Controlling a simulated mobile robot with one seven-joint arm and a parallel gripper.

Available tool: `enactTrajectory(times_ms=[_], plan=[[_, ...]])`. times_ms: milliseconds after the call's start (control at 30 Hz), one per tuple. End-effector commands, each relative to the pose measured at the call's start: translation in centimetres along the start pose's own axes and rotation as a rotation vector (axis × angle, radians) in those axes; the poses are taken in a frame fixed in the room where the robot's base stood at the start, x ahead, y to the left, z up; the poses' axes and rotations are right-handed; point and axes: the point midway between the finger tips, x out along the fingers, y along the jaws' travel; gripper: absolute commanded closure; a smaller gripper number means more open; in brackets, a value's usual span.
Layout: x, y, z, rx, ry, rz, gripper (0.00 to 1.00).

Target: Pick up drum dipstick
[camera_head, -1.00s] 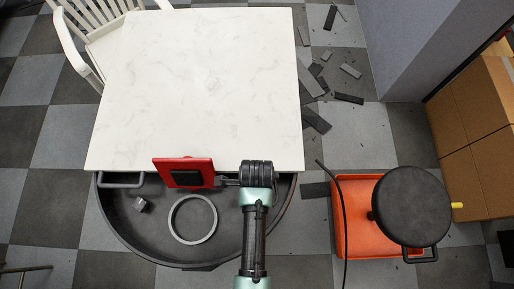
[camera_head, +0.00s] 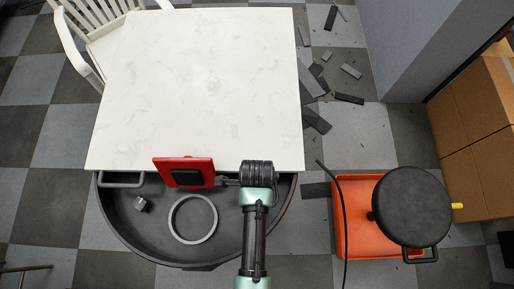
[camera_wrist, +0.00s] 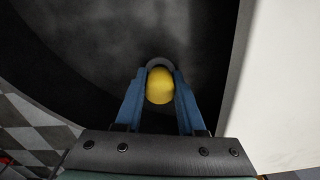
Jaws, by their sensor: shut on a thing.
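In the wrist view, my gripper (camera_wrist: 160,78) has its two blue fingers on either side of a yellow rounded end (camera_wrist: 160,88), which I take to be the drum dipstick. The fingers are shut on it. Only this end shows, and the rest of the dipstick is hidden. A grey curved rim shows just beyond it. In the head view, my wrist (camera_head: 257,174) is at the table's front edge, over the right part of the dark round tray. The fingers and dipstick cannot be made out there.
The dark tray (camera_head: 125,215) holds a grey ring (camera_head: 174,230) and a small metal nut (camera_head: 141,204). A red plate (camera_head: 204,164) is close left of my wrist. The white table (camera_head: 200,80) is bare. An orange base (camera_head: 355,215) with a black round-topped thing (camera_head: 410,205) stands right.

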Motion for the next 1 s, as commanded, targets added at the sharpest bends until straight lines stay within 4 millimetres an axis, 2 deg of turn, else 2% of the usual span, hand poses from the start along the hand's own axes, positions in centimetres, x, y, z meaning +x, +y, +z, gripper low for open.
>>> enactTrajectory(times_ms=[167,367,667,900,1000], plan=[[-0.9,-0.1,0.0,0.000,0.000,-0.001,1.00],[-3.6,-0.1,0.0,0.000,-0.001,-0.004,1.00],[-10.0,-0.2,0.0,0.000,-0.001,-0.007,1.00],[-15.8,-0.1,0.0,-0.001,-0.001,-0.004,1.00],[-17.0,0.0,0.0,-0.001,0.000,0.002,1.00]])
